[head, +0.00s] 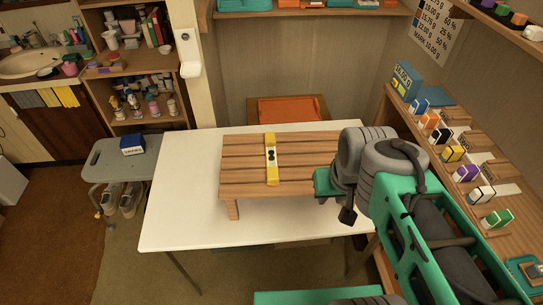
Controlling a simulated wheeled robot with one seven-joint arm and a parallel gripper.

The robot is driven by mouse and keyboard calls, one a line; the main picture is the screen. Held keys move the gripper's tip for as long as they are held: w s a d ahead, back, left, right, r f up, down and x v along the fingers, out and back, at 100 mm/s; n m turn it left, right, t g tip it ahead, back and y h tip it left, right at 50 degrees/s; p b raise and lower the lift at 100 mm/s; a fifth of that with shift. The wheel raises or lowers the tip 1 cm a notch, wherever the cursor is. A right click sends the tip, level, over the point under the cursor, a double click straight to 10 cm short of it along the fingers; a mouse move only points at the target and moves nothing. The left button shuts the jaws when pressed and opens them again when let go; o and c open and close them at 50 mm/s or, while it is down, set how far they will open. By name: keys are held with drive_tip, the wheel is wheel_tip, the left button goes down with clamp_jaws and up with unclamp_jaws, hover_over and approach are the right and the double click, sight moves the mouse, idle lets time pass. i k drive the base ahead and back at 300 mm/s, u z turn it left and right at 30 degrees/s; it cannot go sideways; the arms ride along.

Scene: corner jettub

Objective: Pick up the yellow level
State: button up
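The yellow level (271,173) lies flat across the slats of a low wooden bench-like stand (239,179), with its long side pointing away from me. It has a pale middle part with dark marks. The stand rests on a white table (190,215). My arm comes in from the lower right, and its end with my gripper (347,214) is over the right side of the stand, to the right of the level and apart from it. The fingers are too small and too hidden by the arm to show whether they are open. The right end of the stand is partly hidden by my arm.
A shelf on the right holds several small coloured blocks (453,154) and a blue box (405,80). A grey stool (105,160) with a dark blue box (132,145) stands left of the table. An orange tray (290,110) is behind. The table's left part is clear.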

sight(273, 167)
drive_tip(key=u, duration=1.15)
drive_tip(key=i, duration=0.6)
drive_tip(key=u, duration=1.55)
